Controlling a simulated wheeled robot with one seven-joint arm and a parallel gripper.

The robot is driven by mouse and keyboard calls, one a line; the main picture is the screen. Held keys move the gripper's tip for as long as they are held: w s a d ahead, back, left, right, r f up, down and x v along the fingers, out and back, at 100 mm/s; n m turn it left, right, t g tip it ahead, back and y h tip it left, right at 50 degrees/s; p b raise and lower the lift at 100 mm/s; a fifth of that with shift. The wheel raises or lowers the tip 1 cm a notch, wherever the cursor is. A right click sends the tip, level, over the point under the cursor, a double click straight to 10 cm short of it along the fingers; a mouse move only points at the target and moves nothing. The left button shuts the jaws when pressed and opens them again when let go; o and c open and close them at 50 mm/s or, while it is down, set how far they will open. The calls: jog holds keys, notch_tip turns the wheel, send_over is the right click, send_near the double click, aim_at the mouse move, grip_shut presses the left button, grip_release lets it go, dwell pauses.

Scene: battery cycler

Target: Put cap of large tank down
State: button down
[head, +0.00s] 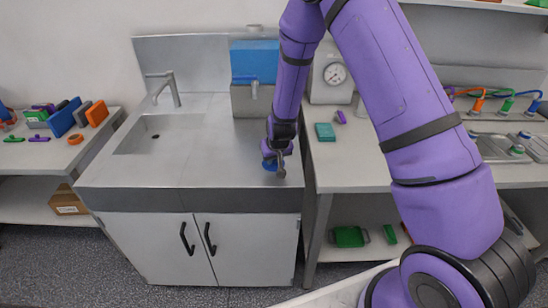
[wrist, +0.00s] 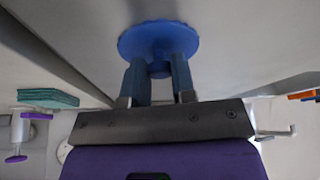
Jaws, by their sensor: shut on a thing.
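My gripper (head: 272,152) is low over the front right part of the steel sink counter (head: 215,172). It is shut on a round blue cap (wrist: 158,36), whose narrow stem sits between the two blue fingers in the wrist view. The cap also shows as a small blue patch (head: 269,165) in the head view, partly hidden by the gripper. I cannot tell whether the cap touches the counter. A tank (head: 254,60) with a blue upper part, a grey lower part and a small tap stands at the back of the counter, partly behind my arm.
The sink basin (head: 160,134) and faucet (head: 171,90) are left of the gripper. The counter around the cap is clear. On the right table are a scale with a dial (head: 333,75) and a teal box (head: 325,132). The left table holds several coloured items.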

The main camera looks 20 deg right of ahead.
jog(key=c, duration=0.9)
grip_release()
jog(key=shift+c, duration=0.2)
jog(key=s+d+r, duration=0.1)
jog(key=s+r, duration=0.5)
jog(key=r, duration=0.5)
jog(key=s+d+r+y, duration=0.1)
jog(key=s+r, duration=0.4)
jog(key=r, duration=0.5)
jog(key=s+d+r, duration=0.1)
jog(key=s+r, duration=0.5)
jog(key=r, duration=0.5)
jog(key=s+d+r, duration=0.2)
jog(key=s+r, duration=0.2)
jog(key=s, duration=0.6)
jog(key=s+d+r+h, duration=0.1)
jog(key=s+r, duration=0.3)
jog(key=s, duration=0.6)
jog(key=shift+d+t, duration=0.4)
jog(key=shift+d, duration=0.05)
